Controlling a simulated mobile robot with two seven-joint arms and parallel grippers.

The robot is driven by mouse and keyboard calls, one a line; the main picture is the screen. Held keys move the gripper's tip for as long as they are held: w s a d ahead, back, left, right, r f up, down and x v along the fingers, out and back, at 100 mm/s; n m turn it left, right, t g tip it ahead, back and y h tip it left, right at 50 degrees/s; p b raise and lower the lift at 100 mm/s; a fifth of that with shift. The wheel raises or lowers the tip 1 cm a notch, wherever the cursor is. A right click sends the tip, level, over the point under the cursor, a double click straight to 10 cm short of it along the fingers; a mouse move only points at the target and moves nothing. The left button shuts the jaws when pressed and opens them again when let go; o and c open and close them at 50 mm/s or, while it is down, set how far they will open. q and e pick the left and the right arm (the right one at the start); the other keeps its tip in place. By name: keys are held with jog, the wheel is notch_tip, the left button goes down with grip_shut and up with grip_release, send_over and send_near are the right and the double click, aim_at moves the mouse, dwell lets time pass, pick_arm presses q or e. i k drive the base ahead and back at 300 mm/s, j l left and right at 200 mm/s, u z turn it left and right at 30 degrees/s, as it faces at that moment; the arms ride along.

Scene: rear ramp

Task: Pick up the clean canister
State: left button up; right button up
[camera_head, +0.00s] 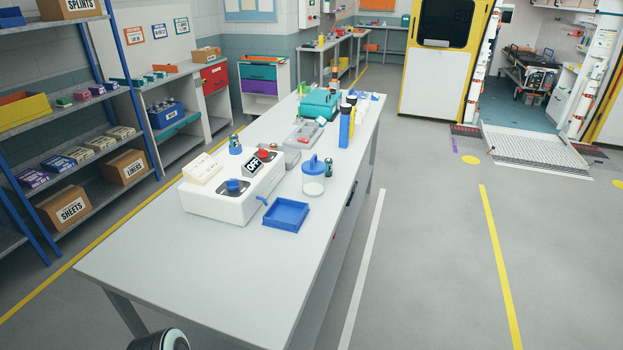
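A clear-white canister (313,186) with a blue lid (314,165) stands upright on the long grey table, right of the white machine. It looks like the canister of the task, but no label can be read and I cannot tell whether it is clean. The white machine (222,205) carries an "OFF" sign, a red knob and a blue fitting. Neither of my grippers is in view. A dark rounded part with a pale rim at the bottom edge seems to be mine.
A blue tray (286,214) lies in front of the canister. A teal case (320,103) and blue bottles (345,127) are farther back. The table's near end is clear. Shelves line the left; open floor lies right, before a ramp (535,150).

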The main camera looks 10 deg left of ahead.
aim_at(313, 170)
jog(key=i+l+u, duration=0.2)
jog(key=l, duration=0.15)
jog(key=l+u, duration=0.15)
jog(key=l, duration=0.15)
jog(key=l+u, duration=0.2)
jog(key=l, duration=0.15)
jog(key=i+l+u, duration=0.15)
jog(key=l, duration=0.2)
jog(key=i+l+u, duration=0.2)
jog(key=l+u, duration=0.15)
jog(key=l, duration=0.3)
jog(key=i+l+u, duration=0.3)
jog(key=l, duration=0.35)
jog(key=i+l+u, duration=0.15)
jog(key=l, duration=0.25)
jog(key=i, duration=0.1)
